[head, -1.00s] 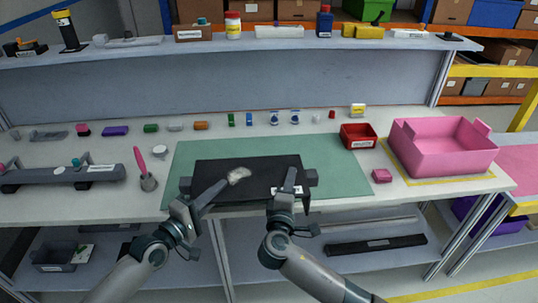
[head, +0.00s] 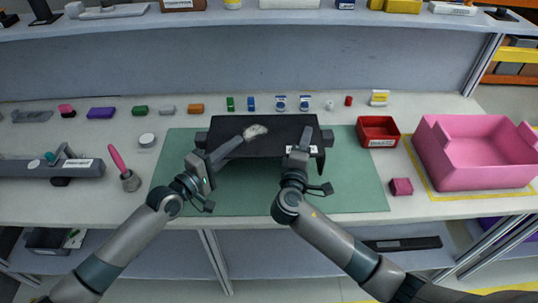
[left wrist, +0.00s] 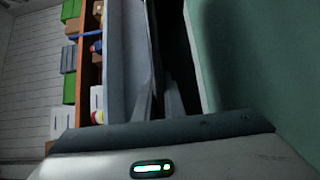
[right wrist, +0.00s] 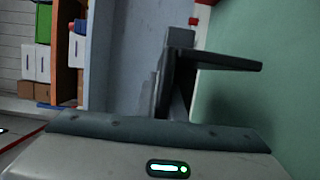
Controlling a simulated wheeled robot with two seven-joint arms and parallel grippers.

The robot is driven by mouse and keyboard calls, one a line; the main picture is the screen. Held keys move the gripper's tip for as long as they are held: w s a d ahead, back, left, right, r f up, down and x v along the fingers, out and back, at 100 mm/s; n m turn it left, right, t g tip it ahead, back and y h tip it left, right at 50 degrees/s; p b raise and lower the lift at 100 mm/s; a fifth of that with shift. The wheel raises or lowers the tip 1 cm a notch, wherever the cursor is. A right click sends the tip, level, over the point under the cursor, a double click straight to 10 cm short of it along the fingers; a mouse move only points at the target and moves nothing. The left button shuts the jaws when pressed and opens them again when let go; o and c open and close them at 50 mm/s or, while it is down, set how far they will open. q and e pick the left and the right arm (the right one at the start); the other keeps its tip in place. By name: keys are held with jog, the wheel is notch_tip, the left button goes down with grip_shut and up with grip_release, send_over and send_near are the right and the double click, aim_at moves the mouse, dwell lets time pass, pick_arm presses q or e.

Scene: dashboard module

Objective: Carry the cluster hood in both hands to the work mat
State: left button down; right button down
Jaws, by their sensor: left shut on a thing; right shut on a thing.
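The cluster hood is a wide black panel (head: 275,124) with small blocks at both ends, over the back part of the green work mat (head: 240,195). A pale, lumpy patch and a white label show on it. I cannot tell whether it touches the mat. My left gripper (head: 238,142) is shut on its front edge left of middle. My right gripper (head: 303,142) is shut on it near the right end. The hood shows as a dark edge-on shape in the left wrist view (left wrist: 180,50) and the right wrist view (right wrist: 182,72).
A red bin (head: 378,131), a pink block (head: 401,187) and a large pink bin (head: 470,155) stand right of the mat. A pink-handled tool (head: 122,170) and a grey bar unit (head: 50,168) lie left. Several small parts line the back. The mat's front is bare.

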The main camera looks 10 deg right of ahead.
pick_arm(q)
jog(key=shift+w+r, duration=0.15)
pick_arm(e)
jog(key=shift+w, duration=0.1)
jog(key=shift+r, duration=0.1)
pick_arm(q)
jog(key=shift+r, duration=0.1)
